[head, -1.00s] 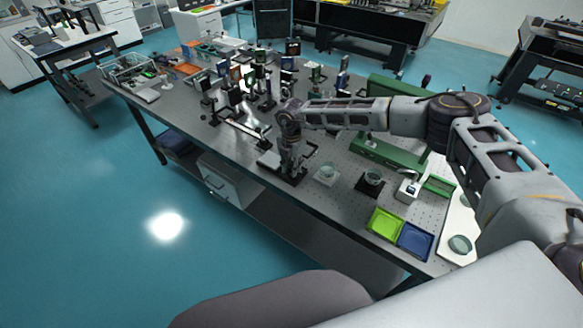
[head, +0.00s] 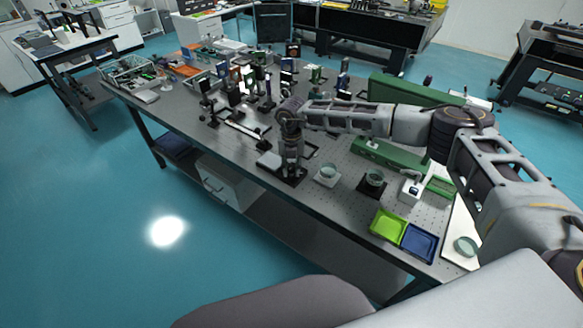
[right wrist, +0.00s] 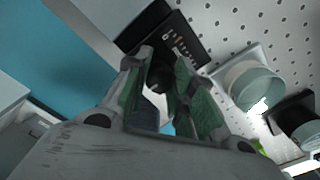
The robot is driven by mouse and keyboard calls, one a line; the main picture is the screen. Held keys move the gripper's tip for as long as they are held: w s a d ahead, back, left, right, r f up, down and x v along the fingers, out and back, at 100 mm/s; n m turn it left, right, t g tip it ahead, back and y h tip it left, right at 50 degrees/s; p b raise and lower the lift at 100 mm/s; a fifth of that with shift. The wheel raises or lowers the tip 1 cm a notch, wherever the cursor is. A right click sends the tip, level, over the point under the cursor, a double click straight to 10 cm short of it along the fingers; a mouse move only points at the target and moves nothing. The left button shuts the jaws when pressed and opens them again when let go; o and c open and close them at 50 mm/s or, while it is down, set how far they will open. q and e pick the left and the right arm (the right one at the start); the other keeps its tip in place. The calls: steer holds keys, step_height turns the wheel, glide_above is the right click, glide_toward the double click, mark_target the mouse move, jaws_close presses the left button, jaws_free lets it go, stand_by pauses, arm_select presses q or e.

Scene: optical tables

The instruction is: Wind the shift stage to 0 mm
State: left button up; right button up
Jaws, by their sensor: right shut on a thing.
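My right gripper (head: 291,174) points down at a small black unit (head: 272,173) near the front edge of the optical table. In the right wrist view my right gripper (right wrist: 163,62) has its green-padded fingers around a dark round knob (right wrist: 158,76). The knob sits beside a black panel with small pale markings (right wrist: 185,42). I cannot read a stage position from these markings. The fingers hide part of the knob, and the arm hides part of the unit in the head view. My left gripper is not in view.
Right of the gripper stand a glass dish on a white base (head: 328,172) and another on a black base (head: 373,182). A lime tray (head: 388,225) and a blue tray (head: 420,242) lie near the front edge. Several optical mounts (head: 245,85) crowd the back left.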

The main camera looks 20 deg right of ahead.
mark_target(291, 167)
steer(key=o, duration=1.1)
steer(key=shift+c, duration=0.2)
steer(key=shift+r, duration=0.1)
step_height(291, 167, up, 12)
stand_by(0.7)
